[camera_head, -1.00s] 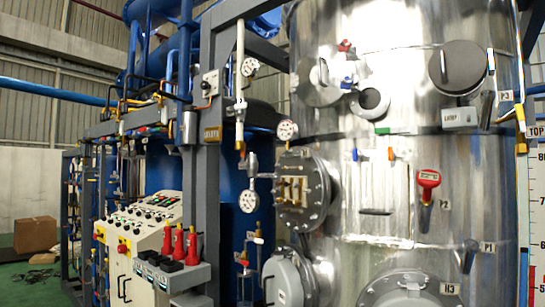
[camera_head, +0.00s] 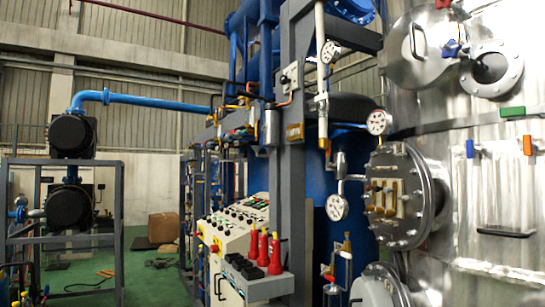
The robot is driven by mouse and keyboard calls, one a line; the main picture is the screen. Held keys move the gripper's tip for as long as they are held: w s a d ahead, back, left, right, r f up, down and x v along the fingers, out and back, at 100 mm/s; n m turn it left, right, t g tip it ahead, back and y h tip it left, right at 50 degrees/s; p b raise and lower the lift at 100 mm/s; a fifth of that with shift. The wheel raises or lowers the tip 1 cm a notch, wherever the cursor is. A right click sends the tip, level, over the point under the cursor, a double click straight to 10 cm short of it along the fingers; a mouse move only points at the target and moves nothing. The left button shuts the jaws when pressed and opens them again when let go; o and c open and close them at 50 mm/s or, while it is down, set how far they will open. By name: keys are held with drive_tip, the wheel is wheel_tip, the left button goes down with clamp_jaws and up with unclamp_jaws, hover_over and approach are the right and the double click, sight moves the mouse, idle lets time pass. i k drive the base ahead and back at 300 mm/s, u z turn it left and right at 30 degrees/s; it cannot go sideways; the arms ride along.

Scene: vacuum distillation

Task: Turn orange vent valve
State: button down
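A small orange handle (camera_head: 527,145) shows on the steel tank near the right edge of the head view. A blue handle (camera_head: 470,149) is to its left and a green one (camera_head: 513,112) is above it. A small orange-brown fitting (camera_head: 323,143) sits low on the white vertical pipe (camera_head: 322,60). I cannot tell for certain which of these is the orange vent valve. My gripper is not in view.
A control panel (camera_head: 238,232) with red bottle-like items (camera_head: 264,250) stands at centre, beside grey frame posts. A rack with black round units (camera_head: 70,137) stands at left. Green floor (camera_head: 150,283) is open between them, with a cardboard box (camera_head: 163,228) behind and cables lying on it.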

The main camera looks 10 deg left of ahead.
sight(328, 151)
drive_tip(key=u, duration=0.1)
drive_tip(key=i, duration=0.2)
drive_tip(key=u, duration=0.15)
drive_tip(key=k, duration=0.6)
drive_tip(key=u, duration=0.7)
drive_tip(key=i, duration=0.6)
drive_tip(key=u, duration=0.9)
drive_tip(key=i, duration=1.25)
drive_tip(key=z, duration=0.9)
drive_tip(key=i, duration=0.95)
drive_tip(key=z, duration=1)
